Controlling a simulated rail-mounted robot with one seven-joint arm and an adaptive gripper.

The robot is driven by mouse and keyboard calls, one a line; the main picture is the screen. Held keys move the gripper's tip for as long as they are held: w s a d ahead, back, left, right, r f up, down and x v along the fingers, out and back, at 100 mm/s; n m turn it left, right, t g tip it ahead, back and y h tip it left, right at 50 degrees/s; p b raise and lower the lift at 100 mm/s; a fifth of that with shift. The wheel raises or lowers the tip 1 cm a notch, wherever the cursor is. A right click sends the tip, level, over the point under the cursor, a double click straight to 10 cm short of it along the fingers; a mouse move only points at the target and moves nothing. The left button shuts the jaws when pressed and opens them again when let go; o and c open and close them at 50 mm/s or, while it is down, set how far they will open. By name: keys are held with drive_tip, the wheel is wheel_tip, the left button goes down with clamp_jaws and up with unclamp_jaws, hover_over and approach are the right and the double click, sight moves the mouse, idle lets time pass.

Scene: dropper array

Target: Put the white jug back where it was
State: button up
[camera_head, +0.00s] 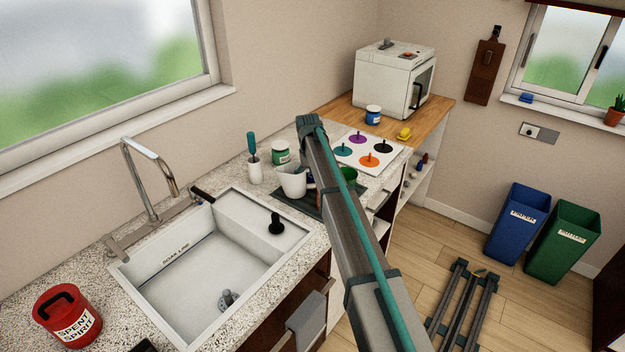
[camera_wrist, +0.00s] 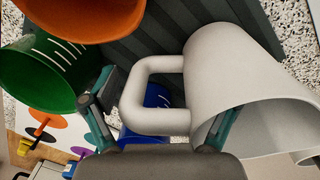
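The white jug (camera_head: 291,182) stands on a dark ribbed mat (camera_head: 300,204) right of the sink. In the wrist view the jug (camera_wrist: 235,70) fills the right side, its handle (camera_wrist: 140,95) pointing left. My gripper (camera_wrist: 163,105) is open, with a finger on each side of the handle. The right finger overlaps the jug's rim; I cannot tell whether it touches. In the head view my arm hides the gripper. A green jug (camera_wrist: 40,65), an orange one (camera_wrist: 90,15) and a blue one (camera_wrist: 148,98) are close by in the wrist view.
A white board (camera_head: 368,154) with coloured discs lies behind the mat. A green-labelled jar (camera_head: 281,154) and a white holder with a teal-handled tool (camera_head: 254,170) stand beside the jug. The sink (camera_head: 205,255) is at left, and a white oven (camera_head: 394,80) is at the back.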

drive_tip(key=shift+r, duration=0.1)
drive_tip(key=r+b, duration=0.1)
drive_tip(key=r, duration=0.3)
drive_tip(key=r+b, duration=0.1)
drive_tip(key=r, duration=0.3)
drive_tip(key=r+b, duration=0.1)
drive_tip(key=r, duration=0.3)
drive_tip(key=shift+s+a, duration=0.1)
drive_tip(key=shift+a, duration=0.3)
